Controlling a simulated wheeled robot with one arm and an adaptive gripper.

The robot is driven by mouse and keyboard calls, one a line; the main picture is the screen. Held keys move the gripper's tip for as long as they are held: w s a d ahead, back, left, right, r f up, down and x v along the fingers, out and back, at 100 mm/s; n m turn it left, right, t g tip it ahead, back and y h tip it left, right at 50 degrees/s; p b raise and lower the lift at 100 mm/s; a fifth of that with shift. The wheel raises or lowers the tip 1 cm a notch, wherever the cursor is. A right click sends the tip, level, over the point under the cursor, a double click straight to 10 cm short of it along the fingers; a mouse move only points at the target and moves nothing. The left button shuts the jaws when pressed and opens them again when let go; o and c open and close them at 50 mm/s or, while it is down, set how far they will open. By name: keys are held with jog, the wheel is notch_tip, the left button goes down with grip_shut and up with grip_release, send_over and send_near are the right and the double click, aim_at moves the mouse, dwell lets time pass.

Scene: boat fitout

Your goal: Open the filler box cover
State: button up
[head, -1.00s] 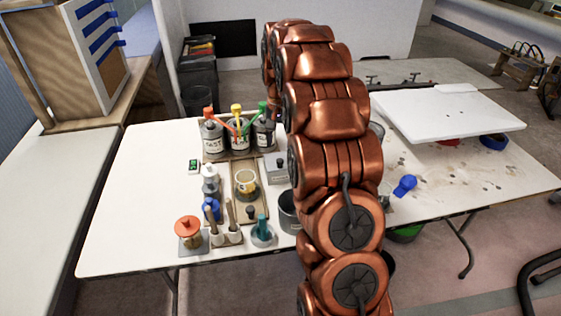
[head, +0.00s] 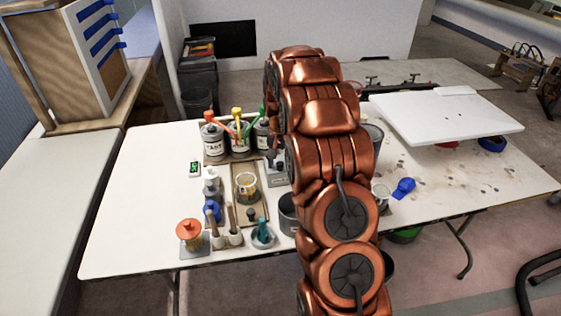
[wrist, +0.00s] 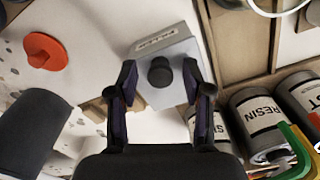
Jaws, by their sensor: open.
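The filler box (wrist: 172,45) is a grey metal box with a label and a round black knob (wrist: 160,72) on its cover. The cover looks shut. In the head view the box (head: 278,177) stands on the white table, right of the brown tray, partly hidden by my arm. In the wrist view my gripper (wrist: 160,66) is open, with one finger on each side of the knob. I cannot tell whether the fingers touch the knob or the cover. In the head view my arm hides most of the gripper.
Labelled cans (head: 213,139) with coloured spouts stand behind the box, close to the gripper. The brown tray (head: 250,214) holds a clear cup (head: 246,186). A dark grey pot (head: 288,212) stands in front. A white panel (head: 445,115) lies at the right.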

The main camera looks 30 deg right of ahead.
jog(key=shift+c, duration=0.4)
grip_shut()
jog(key=shift+s, duration=0.15)
jog(key=s+a+b, duration=0.3)
jog(key=s, duration=0.4)
dwell(0.4)
jog(key=shift+s, duration=0.1)
jog(key=shift+o, duration=0.4)
grip_release()
